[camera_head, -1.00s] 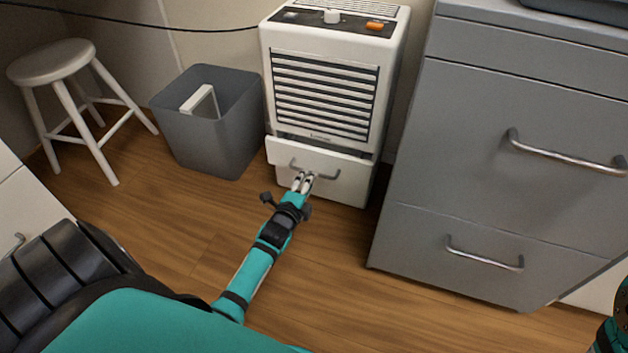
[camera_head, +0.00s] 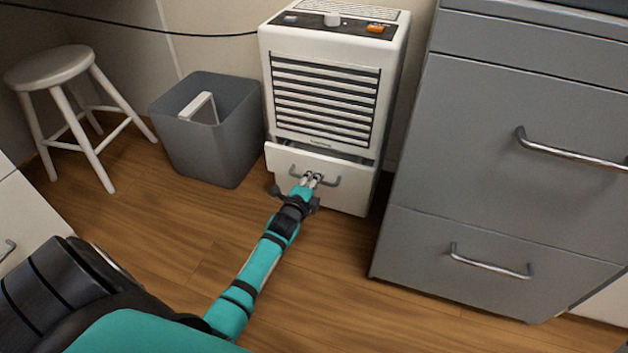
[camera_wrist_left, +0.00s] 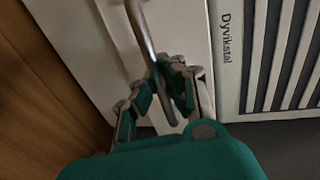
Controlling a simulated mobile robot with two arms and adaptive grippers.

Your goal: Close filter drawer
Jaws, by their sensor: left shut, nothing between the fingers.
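The filter drawer (camera_head: 340,195) is the white front at the bottom of the white appliance (camera_head: 325,100). It stands slightly out, with a dark gap along its top edge. Its grey bar handle (camera_head: 331,182) faces me, and the handle also shows in the left wrist view (camera_wrist_left: 140,30). The gripper hides part of the drawer. My right gripper is not in view.
A grey bin (camera_head: 215,145) with a white frame-like piece (camera_head: 198,108) inside stands left of the appliance. A white stool (camera_head: 55,75) stands further left. A grey cabinet (camera_head: 490,150) with bar handles stands at the right. Wooden floor (camera_head: 330,275) in front is clear.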

